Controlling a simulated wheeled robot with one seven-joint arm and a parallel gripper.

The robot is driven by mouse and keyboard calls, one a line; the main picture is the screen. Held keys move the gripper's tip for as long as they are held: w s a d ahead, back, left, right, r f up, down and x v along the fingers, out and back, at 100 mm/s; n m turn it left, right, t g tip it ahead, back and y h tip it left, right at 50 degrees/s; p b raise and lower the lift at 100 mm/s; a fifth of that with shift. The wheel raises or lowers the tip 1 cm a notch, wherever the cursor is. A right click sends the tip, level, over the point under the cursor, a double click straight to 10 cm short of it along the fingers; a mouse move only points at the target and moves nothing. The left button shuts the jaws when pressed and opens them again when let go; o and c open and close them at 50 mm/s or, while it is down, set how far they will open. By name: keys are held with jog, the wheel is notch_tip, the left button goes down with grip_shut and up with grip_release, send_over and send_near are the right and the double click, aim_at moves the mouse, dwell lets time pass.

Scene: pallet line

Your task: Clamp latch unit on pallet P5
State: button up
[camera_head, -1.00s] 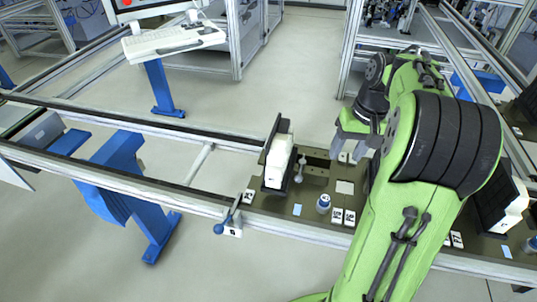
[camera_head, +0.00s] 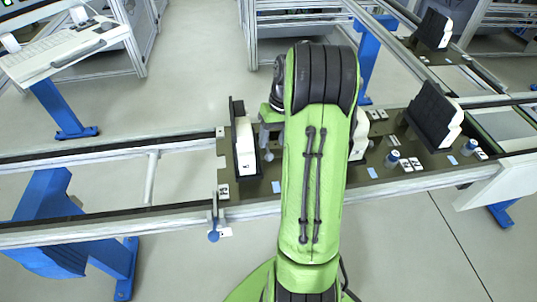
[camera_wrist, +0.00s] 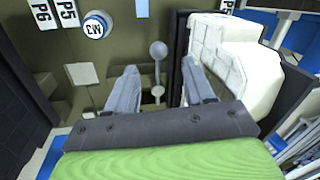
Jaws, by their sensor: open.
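The latch unit in the wrist view has a grey lever with a ball knob (camera_wrist: 158,49) standing on the olive pallet (camera_wrist: 120,40). A white block (camera_wrist: 235,60) against a black plate is right of it. My gripper (camera_wrist: 164,82) is open, one finger on each side of the lever stem. I cannot tell whether either finger touches it. The right finger is close to the black plate. Labels P5 (camera_wrist: 67,12) and P6 (camera_wrist: 42,15) are at the upper left. In the head view the white block (camera_head: 245,146) shows, and my arm hides most of the gripper.
A round cap marked M3 (camera_wrist: 96,25) is on the pallet. In the head view, another black plate with a white block (camera_head: 433,115) stands on the line to the right, with a further one (camera_head: 432,30) behind. A blue-knobbed stop (camera_head: 213,236) is at the front rail.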

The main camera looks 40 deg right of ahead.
aim_at(270, 154)
jog(key=f, duration=0.4)
jog(key=a+f, duration=0.1)
jog(key=shift+w+f, duration=0.15)
jog(key=shift+f, duration=0.25)
grip_shut()
